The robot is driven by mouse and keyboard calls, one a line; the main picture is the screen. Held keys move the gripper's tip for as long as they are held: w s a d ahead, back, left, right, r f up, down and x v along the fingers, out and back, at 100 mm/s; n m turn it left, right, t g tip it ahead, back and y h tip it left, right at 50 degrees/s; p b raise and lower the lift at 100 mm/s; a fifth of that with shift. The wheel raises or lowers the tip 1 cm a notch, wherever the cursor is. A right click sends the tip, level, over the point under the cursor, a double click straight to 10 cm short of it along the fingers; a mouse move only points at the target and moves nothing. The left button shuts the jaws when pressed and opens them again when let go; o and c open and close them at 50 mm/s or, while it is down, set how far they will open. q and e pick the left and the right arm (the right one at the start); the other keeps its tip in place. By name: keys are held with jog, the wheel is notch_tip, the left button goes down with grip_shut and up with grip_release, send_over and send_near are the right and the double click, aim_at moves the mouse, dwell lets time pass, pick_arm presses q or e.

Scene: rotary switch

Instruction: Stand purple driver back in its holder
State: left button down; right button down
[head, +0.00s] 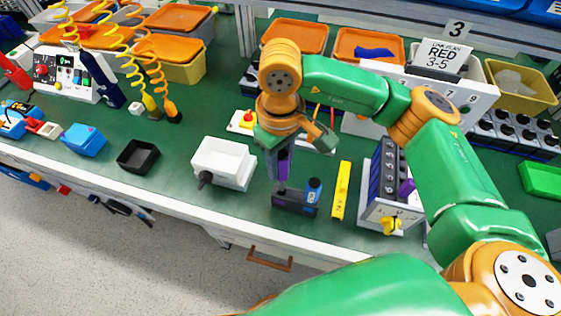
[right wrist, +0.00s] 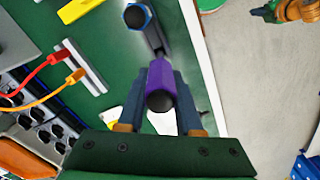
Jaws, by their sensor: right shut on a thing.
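The purple driver (head: 284,162) is upright in my right gripper (head: 278,164), above the left end of the dark holder (head: 296,202). Its shaft reaches down to the holder's top; I cannot tell whether the tip is inside a hole. A blue-topped driver (head: 314,187) stands in the holder's right part. In the right wrist view the purple driver (right wrist: 160,80) is between the two fingers of my right gripper (right wrist: 163,100), seen from its dark end.
A white box (head: 224,162) stands left of the holder, and a yellow bar (head: 341,190) lies right of it. A switch panel with a yellow knob (head: 390,224) stands further right. The bench's front edge is close in front of the holder. A black tray (head: 138,156) is further left.

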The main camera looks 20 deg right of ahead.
aim_at(280, 182)
dwell(0.4)
jog(key=shift+b, duration=0.3)
jog(key=shift+f+b, duration=3.55)
jog(key=shift+b, duration=0.25)
jog(key=c, duration=0.5)
grip_release()
jog(key=shift+r, duration=0.1)
notch_tip(280, 182, up, 7)
